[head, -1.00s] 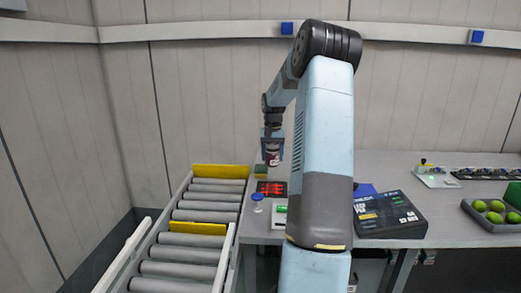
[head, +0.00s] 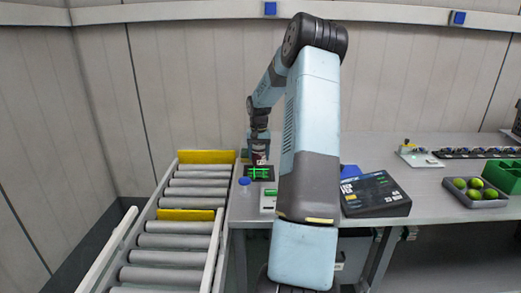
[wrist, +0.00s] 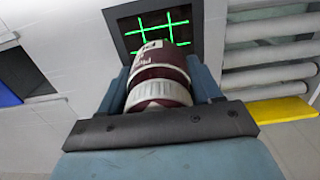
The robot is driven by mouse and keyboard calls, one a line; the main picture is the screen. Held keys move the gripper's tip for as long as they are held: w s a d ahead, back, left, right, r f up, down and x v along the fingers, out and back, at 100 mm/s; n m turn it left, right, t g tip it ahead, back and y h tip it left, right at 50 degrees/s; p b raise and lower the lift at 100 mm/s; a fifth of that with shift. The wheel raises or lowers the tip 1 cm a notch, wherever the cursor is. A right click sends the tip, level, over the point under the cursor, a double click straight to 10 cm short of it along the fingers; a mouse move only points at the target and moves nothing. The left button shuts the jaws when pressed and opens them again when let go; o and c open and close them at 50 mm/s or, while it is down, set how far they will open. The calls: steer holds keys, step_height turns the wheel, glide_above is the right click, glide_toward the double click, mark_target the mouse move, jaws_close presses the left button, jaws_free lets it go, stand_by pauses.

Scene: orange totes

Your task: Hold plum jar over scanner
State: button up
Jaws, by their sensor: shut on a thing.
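The plum jar (wrist: 160,88) is dark purple-red with a white label and a pale band. My gripper (wrist: 162,82) is shut on it, with one finger on each side, in the wrist view. The scanner (wrist: 128,38) is a dark square plate with a bright green grid, just beyond the jar. In the head view the jar (head: 260,157) is small, below my gripper (head: 259,150) and over the back part of the scanner (head: 259,174). The jar appears apart from the plate, but the exact gap is hard to tell.
A roller conveyor (head: 188,228) with yellow stops runs left of the table. A blue-capped bottle (head: 244,187) and a small device with a green display (head: 268,201) stand near the scanner. A black box (head: 374,194) and a tray of green fruit (head: 480,191) lie right.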

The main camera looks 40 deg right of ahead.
mark_target(259, 146)
steer(key=shift+f, duration=0.35)
steer(key=shift+r, duration=2.25)
